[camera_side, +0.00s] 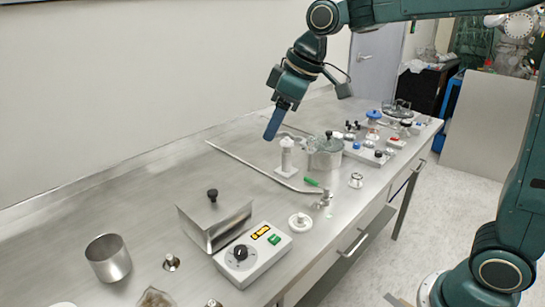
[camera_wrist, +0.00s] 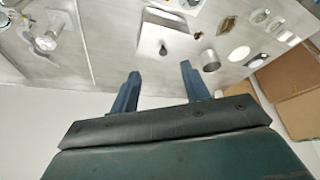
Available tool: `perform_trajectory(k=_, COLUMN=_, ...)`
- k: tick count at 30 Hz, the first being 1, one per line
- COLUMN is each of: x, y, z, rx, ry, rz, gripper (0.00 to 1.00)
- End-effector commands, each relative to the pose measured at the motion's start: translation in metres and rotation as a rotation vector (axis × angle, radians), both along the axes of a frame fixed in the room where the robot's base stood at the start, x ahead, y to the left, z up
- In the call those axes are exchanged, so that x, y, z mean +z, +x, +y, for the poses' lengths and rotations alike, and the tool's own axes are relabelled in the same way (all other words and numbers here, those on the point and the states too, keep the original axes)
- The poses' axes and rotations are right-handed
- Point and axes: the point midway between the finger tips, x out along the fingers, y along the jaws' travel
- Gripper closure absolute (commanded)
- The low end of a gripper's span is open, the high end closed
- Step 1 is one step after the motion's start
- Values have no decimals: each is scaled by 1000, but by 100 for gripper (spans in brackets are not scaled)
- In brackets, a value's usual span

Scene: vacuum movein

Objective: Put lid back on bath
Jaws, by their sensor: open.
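The bath (camera_side: 228,232) is a rectangular steel box at the front middle of the bench in the side view. A flat steel lid (camera_side: 196,208) with a black knob (camera_side: 212,194) appears to lie on its top; I cannot tell whether it is fully seated. In the wrist view the bath (camera_wrist: 150,42) shows beyond my fingers, with the knob (camera_wrist: 163,50) near its lower edge. My gripper (camera_side: 274,124) hangs above the bench, behind and right of the bath, well apart from it. Its blue fingers (camera_wrist: 158,80) are spread and empty.
A white control box (camera_side: 252,252) stands against the bath's right side. A steel beaker (camera_side: 108,258) is to its left. Bench behind the bath is clear.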

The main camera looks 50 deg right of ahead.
Motion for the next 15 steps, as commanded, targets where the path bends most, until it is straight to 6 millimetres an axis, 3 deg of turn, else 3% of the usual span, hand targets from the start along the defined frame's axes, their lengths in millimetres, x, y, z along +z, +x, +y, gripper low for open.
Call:
perform_trajectory(k=7, x=12, y=-67, z=-21, rx=-142, ry=4, rz=-20, gripper=54)
perform_trajectory(k=15, x=6, y=-136, z=-41, rx=-295, ry=14, rz=-41, gripper=54)
